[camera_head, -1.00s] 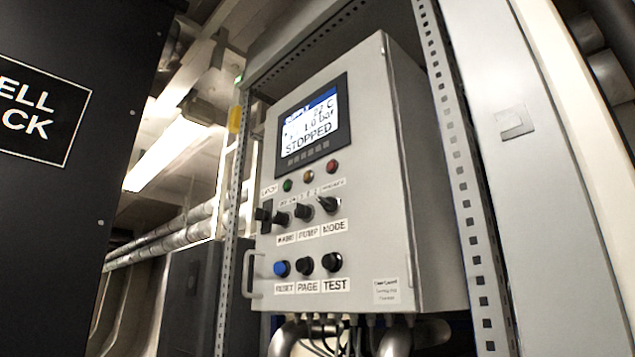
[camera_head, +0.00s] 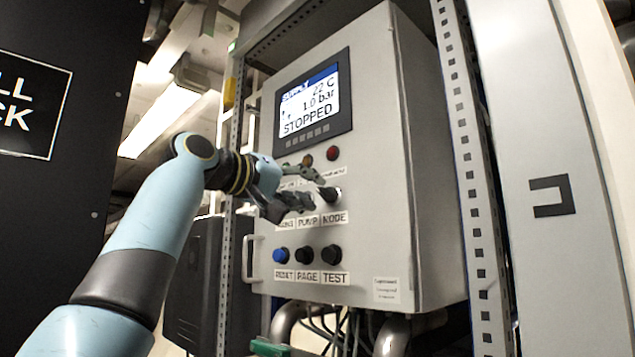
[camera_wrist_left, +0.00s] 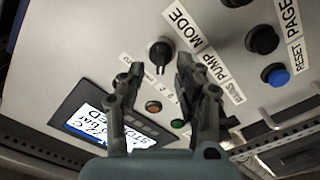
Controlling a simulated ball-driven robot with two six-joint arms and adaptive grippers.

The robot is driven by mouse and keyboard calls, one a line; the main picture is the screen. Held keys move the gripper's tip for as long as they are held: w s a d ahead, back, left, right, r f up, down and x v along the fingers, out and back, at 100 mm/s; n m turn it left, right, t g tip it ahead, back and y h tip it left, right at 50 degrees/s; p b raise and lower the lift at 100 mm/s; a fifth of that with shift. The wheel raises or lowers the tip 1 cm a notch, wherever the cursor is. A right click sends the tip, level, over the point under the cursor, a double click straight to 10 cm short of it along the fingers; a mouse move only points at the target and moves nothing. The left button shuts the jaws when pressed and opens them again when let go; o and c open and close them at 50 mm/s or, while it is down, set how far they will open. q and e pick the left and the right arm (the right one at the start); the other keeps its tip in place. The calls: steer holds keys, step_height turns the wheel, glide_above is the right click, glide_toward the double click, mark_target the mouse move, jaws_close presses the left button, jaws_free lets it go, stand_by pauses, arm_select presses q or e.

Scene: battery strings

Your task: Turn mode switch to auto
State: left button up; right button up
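The mode switch (camera_head: 328,194) is a black rotary knob on the grey control panel (camera_head: 375,235), above the MODE label (camera_head: 334,218). The wrist view shows the mode switch (camera_wrist_left: 160,50) beside its label (camera_wrist_left: 186,27). My left gripper (camera_head: 317,189) is open close to the knob, one finger higher and one lower. In the wrist view the fingertips (camera_wrist_left: 160,66) stand either side of the knob's near end. I cannot tell whether they touch it, or which position its pointer marks. The display (camera_head: 309,105) reads STOPPED. My right gripper is not in view.
Below the switches are a blue RESET button (camera_head: 281,255) and black PAGE (camera_head: 304,255) and TEST (camera_head: 332,254) buttons. My left gripper partly covers the PUMP switch and neighbouring controls. A perforated metal post (camera_head: 467,180) stands right of the panel box.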

mark_target(326, 194)
arm_select(q)
steer(key=shift+p+x, duration=0.35)
steer(key=shift+x, duration=1.05)
jaws_close()
